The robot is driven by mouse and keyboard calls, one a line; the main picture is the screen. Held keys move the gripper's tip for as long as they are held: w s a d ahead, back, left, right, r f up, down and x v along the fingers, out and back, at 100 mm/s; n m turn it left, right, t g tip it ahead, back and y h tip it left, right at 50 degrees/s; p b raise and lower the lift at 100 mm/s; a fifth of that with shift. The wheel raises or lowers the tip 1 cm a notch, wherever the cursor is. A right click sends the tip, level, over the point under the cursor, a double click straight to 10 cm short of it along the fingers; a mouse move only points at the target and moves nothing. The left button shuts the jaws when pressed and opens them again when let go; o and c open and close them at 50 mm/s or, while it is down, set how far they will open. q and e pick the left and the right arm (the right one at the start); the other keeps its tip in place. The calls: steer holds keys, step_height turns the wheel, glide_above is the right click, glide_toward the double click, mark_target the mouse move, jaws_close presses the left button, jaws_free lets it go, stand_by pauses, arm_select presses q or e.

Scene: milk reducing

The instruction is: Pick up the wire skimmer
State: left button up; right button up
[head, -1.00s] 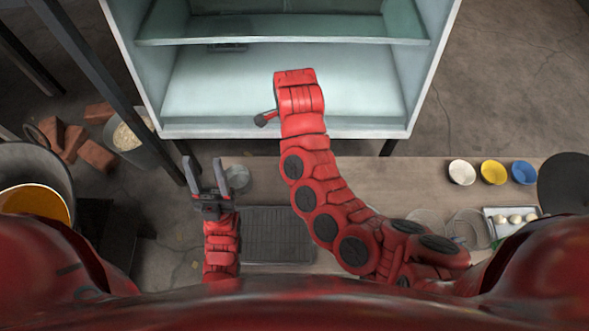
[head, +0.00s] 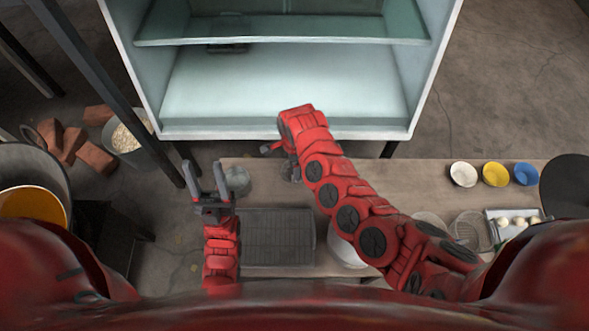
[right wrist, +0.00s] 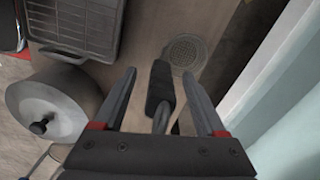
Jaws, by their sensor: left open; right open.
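In the right wrist view, a black handle (right wrist: 160,88) with a grey metal stem lies between my right gripper's fingers (right wrist: 168,92), with gaps on both sides. It looks like the wire skimmer's handle; the end under the gripper is hidden. My left gripper (head: 206,182) is open and empty, beside the counter's left end.
A dark rack tray (head: 277,238) and a lidded pot (right wrist: 52,100) are nearby. The white cabinet (head: 285,128) stands behind the counter. Three small bowls (head: 495,174) sit at right.

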steer(key=shift+f, duration=0.25)
jaws_close()
steer(key=shift+r, duration=0.1)
stand_by(0.3)
